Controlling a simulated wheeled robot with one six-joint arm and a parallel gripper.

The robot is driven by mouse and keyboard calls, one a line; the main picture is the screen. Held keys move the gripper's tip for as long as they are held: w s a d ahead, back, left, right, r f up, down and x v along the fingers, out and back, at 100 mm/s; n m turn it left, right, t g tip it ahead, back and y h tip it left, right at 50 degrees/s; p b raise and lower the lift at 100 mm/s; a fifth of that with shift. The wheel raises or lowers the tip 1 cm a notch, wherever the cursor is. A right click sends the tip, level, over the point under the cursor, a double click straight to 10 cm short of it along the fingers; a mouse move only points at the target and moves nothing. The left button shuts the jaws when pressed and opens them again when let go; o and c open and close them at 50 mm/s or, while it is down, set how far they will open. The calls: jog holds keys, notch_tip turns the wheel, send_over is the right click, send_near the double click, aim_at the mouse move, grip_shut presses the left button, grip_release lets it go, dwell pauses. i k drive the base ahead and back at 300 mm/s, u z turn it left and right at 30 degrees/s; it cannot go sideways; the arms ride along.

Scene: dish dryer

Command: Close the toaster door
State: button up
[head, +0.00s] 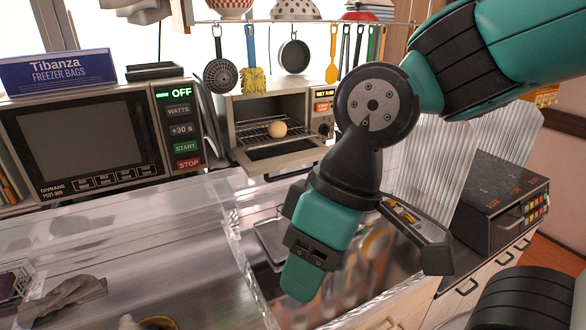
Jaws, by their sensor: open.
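The toaster (236,108) is a silver toaster oven on the counter at the back, in the middle of the head view. Its door (288,156) is open, folded down and out at the front, with a bar handle along its outer edge. A round tan item (277,129) lies on the wire rack inside. My gripper (368,268) is in the foreground, to the right of and nearer than the toaster. It points downward with its fingers apart, and nothing shows between them. It appears apart from the door. My arm hides part of the toaster's right side.
A microwave (85,140) with a freezer bags box (58,72) on top stands left of the toaster. Utensils and a pan (294,56) hang above. Clear ribbed panels (505,150) and a dark appliance (503,195) are at right. A transparent-walled basin (245,270) lies below.

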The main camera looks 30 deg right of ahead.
aim_at(266, 159)
jog(key=u, duration=1.1)
jog(key=k, duration=0.95)
jog(key=z, duration=1.15)
jog(key=i, duration=0.5)
jog(key=u, duration=0.05)
